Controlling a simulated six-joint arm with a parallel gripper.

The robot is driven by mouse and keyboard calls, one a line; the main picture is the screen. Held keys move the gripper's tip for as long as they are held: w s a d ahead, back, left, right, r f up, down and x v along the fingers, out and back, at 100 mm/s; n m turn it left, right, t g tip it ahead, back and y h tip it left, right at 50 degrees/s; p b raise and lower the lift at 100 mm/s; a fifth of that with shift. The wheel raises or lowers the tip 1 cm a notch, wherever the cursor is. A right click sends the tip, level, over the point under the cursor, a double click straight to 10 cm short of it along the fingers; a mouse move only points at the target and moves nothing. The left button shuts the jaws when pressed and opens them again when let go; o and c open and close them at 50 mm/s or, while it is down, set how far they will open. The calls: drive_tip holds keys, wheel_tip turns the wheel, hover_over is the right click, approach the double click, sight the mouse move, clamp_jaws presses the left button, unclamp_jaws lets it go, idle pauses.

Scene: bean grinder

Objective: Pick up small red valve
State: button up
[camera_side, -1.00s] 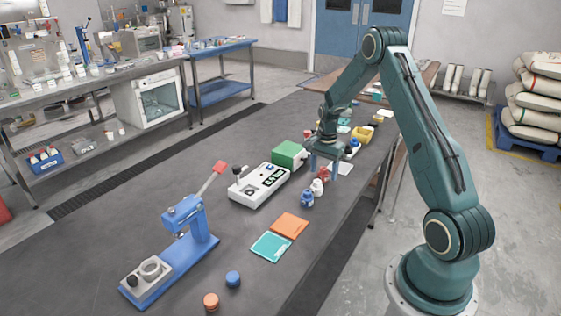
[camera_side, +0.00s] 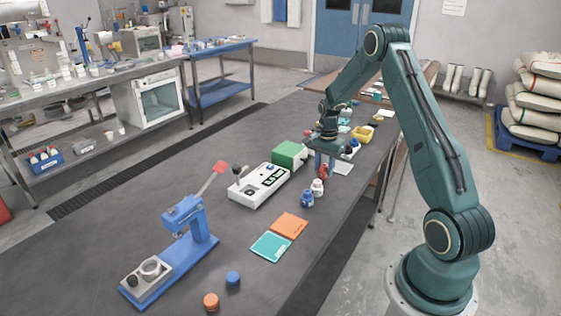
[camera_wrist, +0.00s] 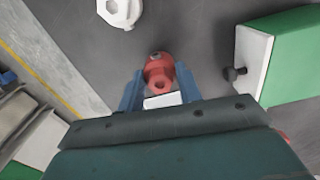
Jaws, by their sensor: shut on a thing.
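The small red valve (camera_wrist: 158,72) is between the two blue fingers of my gripper (camera_wrist: 160,90) in the wrist view. The fingers are closed on its sides. In the side view the red valve (camera_side: 323,171) shows low between the fingers of my gripper (camera_side: 324,163), at table height. I cannot tell whether it touches the table. A white valve (camera_side: 317,187) stands just in front of it, and it also shows at the top of the wrist view (camera_wrist: 120,10). A blue valve (camera_side: 306,198) stands nearer the camera.
A green box (camera_side: 289,154) and a white grinder scale (camera_side: 259,186) lie left of my gripper. A blue press (camera_side: 187,235), an orange pad (camera_side: 289,225) and a teal pad (camera_side: 270,246) are nearer. More small items crowd the table behind. The table's right edge is close.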

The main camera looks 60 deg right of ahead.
sight(324, 165)
wheel_tip(324, 165, up, 19)
idle(0.5)
drive_tip(key=shift+f, duration=0.1)
idle(0.4)
